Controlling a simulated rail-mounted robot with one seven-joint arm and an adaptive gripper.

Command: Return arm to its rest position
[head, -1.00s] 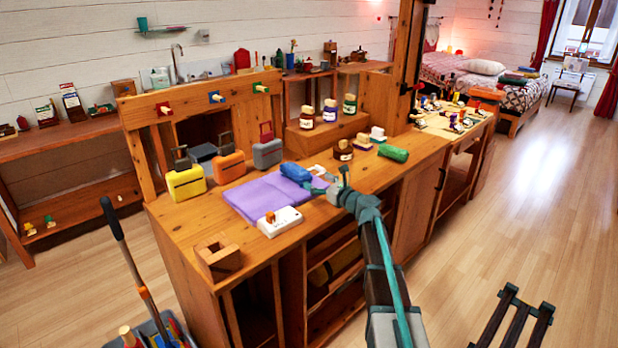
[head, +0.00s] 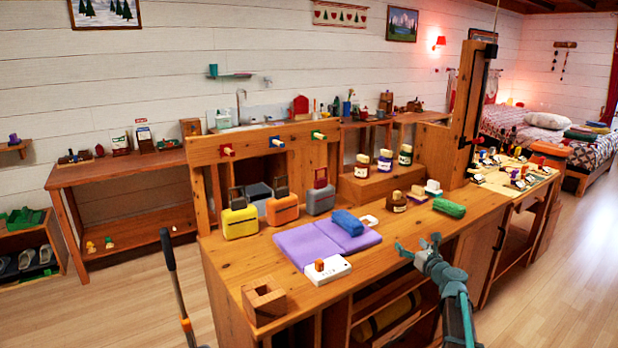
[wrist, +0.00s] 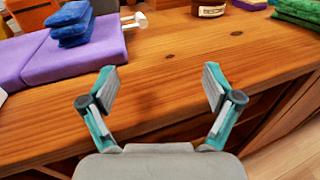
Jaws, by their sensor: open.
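My gripper (head: 418,248) is open and empty, in front of the wooden workbench (head: 235,266) near its front edge. In the wrist view my gripper (wrist: 160,90) shows both teal and grey fingers spread apart, with only bare wood beyond them. A folded blue cloth (head: 347,222) lies on the purple mat (head: 298,246), left of my gripper and apart from it. The blue cloth also shows at the upper left of the wrist view (wrist: 72,24).
A white box (head: 327,269), a wooden block (head: 264,301), a dark jar (head: 397,201) and a green folded cloth (head: 449,208) sit on the bench. Yellow (head: 240,222), orange and grey cases stand at its back. Open floor (head: 570,270) lies to the right.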

